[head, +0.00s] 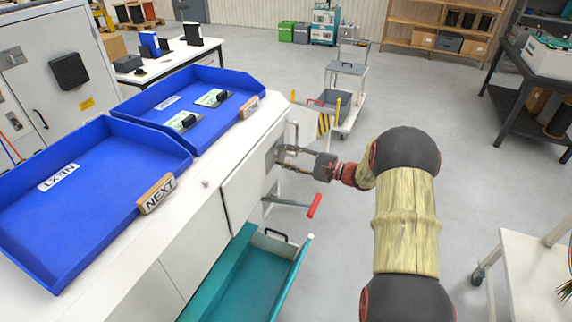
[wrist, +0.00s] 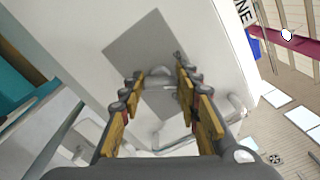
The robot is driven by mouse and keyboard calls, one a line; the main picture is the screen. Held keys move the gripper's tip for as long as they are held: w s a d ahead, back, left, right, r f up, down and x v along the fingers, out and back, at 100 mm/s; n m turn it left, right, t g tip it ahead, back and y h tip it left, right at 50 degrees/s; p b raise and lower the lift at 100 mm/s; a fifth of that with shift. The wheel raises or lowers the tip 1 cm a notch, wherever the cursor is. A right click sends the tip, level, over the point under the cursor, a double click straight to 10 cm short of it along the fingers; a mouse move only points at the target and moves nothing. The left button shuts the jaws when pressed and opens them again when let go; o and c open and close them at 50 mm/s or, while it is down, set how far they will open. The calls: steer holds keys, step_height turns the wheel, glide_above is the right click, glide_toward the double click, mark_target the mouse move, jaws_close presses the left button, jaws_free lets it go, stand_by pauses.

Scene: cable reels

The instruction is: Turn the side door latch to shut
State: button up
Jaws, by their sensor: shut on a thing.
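The side door latch (wrist: 161,81) is a small grey metal piece in front of a darker grey square plate (wrist: 128,45) on the white cabinet side. My gripper (wrist: 160,84) is shut on the latch, its yellow-padded fingers on either side of it. In the head view my gripper (head: 283,156) reaches from the right to the end face of the white cabinet (head: 246,187). The latch is hidden there by the fingers and cabinet edge, and its exact turn angle is hard to tell.
A red-handled lever (head: 314,206) sticks out below my gripper. An open teal drawer (head: 255,285) lies under the worktop. Blue trays (head: 175,150) stand on top. A grey trolley (head: 345,85) stands behind, and the floor to the right is partly clear.

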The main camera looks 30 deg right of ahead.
steer(key=shift+f+n+b, duration=0.15)
steer(key=shift+n+b, duration=1.45)
steer(key=shift+b, duration=0.4)
steer(key=shift+f+n+b, duration=0.1)
steer(key=shift+n+b, duration=1.5)
steer(key=shift+b, duration=0.4)
steer(key=o, duration=1.1)
steer(key=shift+r, duration=0.1)
steer(key=shift+o, duration=0.3)
steer(key=v, duration=1.2)
